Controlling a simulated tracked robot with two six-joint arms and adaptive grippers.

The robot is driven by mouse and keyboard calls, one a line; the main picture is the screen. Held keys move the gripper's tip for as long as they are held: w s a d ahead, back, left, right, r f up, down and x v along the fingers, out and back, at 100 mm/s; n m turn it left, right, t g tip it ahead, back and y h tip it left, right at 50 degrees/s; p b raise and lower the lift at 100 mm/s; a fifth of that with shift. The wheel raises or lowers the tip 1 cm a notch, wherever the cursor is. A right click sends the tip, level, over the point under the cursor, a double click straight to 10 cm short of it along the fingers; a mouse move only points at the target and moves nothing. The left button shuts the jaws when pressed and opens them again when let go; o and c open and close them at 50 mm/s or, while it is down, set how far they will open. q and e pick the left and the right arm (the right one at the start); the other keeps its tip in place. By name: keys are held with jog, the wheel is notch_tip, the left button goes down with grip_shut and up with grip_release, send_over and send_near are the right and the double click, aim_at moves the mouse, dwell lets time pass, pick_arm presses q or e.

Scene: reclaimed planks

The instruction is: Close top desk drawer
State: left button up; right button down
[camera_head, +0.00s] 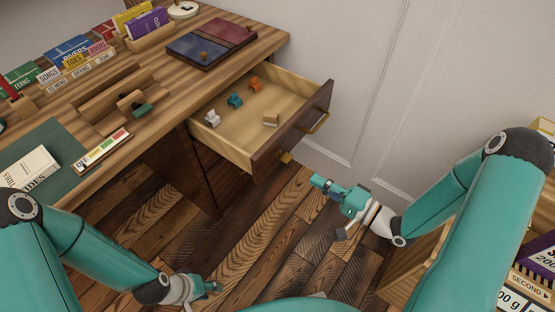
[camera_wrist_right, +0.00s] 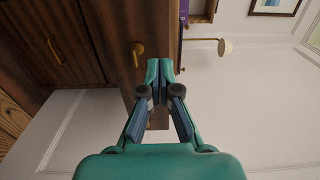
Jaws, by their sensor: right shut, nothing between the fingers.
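The top desk drawer (camera_head: 262,150) stands pulled out from the right end of the wooden desk. Its dark front has a brass handle (camera_head: 318,122), and several small objects lie inside. My right gripper (camera_head: 322,183) is shut and empty, in front of and below the drawer front, apart from it in the head view. In the right wrist view its closed fingertips (camera_wrist_right: 160,68) overlap dark wood furniture with a brass handle (camera_wrist_right: 138,50); contact cannot be told there. My left gripper (camera_head: 217,287) is low over the floor, far from the drawer; its fingers are too small to read.
The desk top (camera_head: 190,83) holds books, card racks and a green mat (camera_head: 62,150). A white panelled wall (camera_head: 390,90) stands behind. Boxes (camera_head: 535,270) sit at the right edge. Floor between the arms is clear.

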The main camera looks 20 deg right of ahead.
aim_at(269, 152)
jog(key=x, duration=1.3)
